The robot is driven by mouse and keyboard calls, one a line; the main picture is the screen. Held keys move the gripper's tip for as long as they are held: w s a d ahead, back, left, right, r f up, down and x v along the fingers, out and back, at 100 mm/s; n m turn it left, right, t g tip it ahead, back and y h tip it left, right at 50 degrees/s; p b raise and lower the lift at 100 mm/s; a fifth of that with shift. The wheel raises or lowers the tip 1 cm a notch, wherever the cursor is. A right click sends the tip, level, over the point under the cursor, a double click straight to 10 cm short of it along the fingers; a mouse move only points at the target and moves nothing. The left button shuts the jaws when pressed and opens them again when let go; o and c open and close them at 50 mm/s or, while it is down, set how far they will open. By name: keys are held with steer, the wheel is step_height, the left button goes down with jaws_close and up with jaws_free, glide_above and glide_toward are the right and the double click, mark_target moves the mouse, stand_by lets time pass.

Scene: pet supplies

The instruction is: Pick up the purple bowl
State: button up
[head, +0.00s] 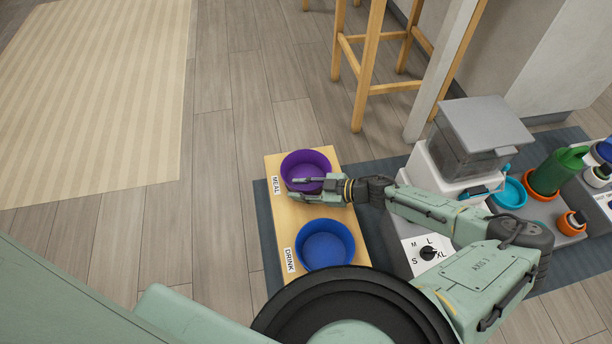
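The purple bowl (306,163) sits upright on a light wooden board (272,222), beside the label "MEAL". My gripper (291,188) reaches in from the right, at the near side of the purple bowl. Its two fingers are spread apart, one over or at the bowl's near rim and one nearer to me. I cannot tell whether a finger touches the bowl. Nothing shows between the fingertips except possibly the near rim, and part of the near wall is hidden by the gripper.
A blue bowl (325,246) stands on the same board, nearer to me, by the label "DRINK". A food dispenser (484,137) with a dial stands to the right. A green container (557,172) and a turquoise bowl (509,194) are farther right. A wooden stool (361,62) stands behind.

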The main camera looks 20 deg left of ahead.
jaws_close()
stand_by(0.7)
